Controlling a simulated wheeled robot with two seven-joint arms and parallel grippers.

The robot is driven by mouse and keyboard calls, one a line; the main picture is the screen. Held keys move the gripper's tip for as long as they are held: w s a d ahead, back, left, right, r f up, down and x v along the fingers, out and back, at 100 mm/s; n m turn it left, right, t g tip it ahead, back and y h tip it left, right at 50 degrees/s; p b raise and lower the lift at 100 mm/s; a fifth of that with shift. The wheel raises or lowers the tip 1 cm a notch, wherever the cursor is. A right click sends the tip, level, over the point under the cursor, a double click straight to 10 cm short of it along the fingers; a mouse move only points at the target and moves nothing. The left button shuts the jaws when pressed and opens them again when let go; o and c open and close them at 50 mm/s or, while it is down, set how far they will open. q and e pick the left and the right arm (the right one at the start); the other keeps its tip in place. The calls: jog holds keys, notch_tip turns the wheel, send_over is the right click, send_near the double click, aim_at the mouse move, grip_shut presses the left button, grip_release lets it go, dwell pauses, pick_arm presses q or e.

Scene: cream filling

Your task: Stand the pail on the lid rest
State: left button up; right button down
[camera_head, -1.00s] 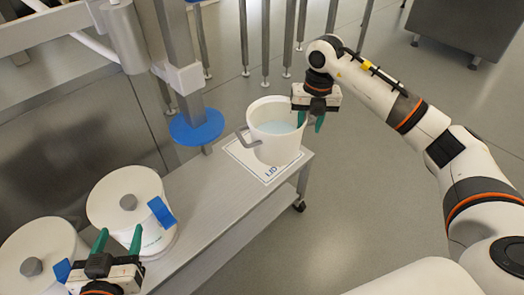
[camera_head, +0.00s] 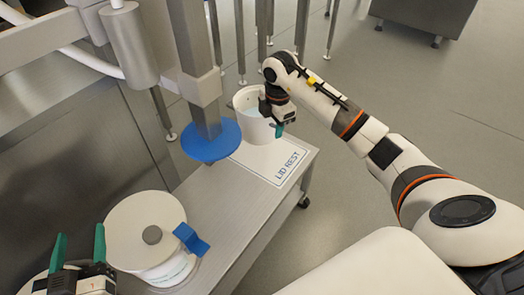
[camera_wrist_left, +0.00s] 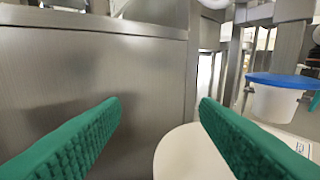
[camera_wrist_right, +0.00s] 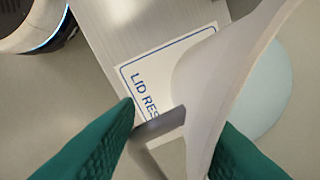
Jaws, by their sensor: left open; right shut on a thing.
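The white pail (camera_head: 246,101), with pale blue contents, is at the far end of the bench. My right gripper (camera_head: 277,126) is shut on its wall, which passes between the green fingers in the right wrist view (camera_wrist_right: 175,150). The lid rest (camera_head: 276,172) is a white labelled plate. The pail overlaps its far part in the head view; I cannot tell whether its base touches it. The pail (camera_wrist_left: 275,104) also shows in the left wrist view, partly behind a blue disc. My left gripper (camera_head: 80,247) is open and empty at the lower left.
A round blue disc (camera_head: 212,141) on a steel column stands just left of the pail. A lidded white tub (camera_head: 150,215) with a blue tab stands on the near bench (camera_head: 215,205). Another tub is mostly hidden behind my left gripper. Clear floor lies right of the bench.

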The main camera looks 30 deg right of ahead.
pick_arm(q)
jog(key=s+r+t+h+b, duration=0.2)
jog(key=s+r+t+b, duration=0.1)
jog(key=r+t, duration=0.5)
jog(key=shift+s+d+r+h, duration=0.2)
jog(key=shift+d+r+h, duration=0.2)
jog(key=shift+r, duration=0.75)
pick_arm(e)
notch_tip(320, 180, down, 10)
jog(key=d, duration=0.2)
jog(key=shift+s+m, duration=0.3)
jog(key=shift+s, duration=0.15)
jog(key=shift+d, duration=0.1)
pick_arm(q)
jog(key=shift+s, duration=0.1)
pick_arm(e)
jog(key=c, duration=0.9)
grip_release()
jog(key=shift+s+f, duration=0.1)
jog(key=shift+f, duration=0.05)
jog(key=shift+c, duration=0.2)
